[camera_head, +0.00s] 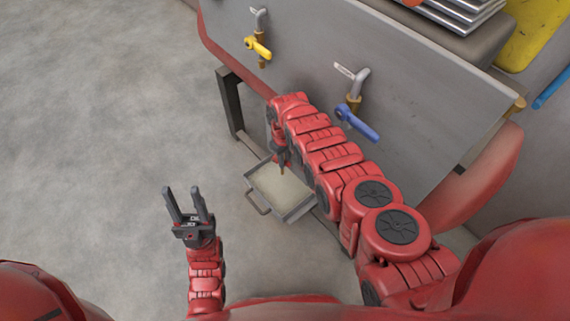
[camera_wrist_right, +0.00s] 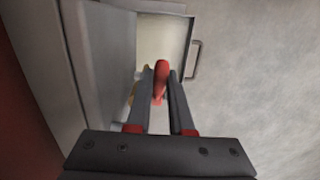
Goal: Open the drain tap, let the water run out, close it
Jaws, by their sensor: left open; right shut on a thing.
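The drain tap has a red lever handle (camera_wrist_right: 160,82), which sits between the fingers of my right gripper (camera_wrist_right: 161,95) in the right wrist view. In the head view my right gripper (camera_head: 279,148) reaches down at the machine's lower front, and its arm hides most of the tap. The tap's brass spout (camera_head: 282,170) points down over a grey metal tray (camera_head: 297,214). The tray has a pale surface inside; I cannot make out a running stream. My left gripper (camera_head: 187,205) is open and empty, held above the floor left of the tray.
A yellow-handled tap (camera_head: 258,47) and a blue-handled tap (camera_head: 357,122) stick out from the grey machine panel (camera_head: 430,110). A dark support leg (camera_head: 231,103) stands beneath the panel. The tray has a handle (camera_head: 256,203) at its front. The concrete floor (camera_head: 100,120) at left is clear.

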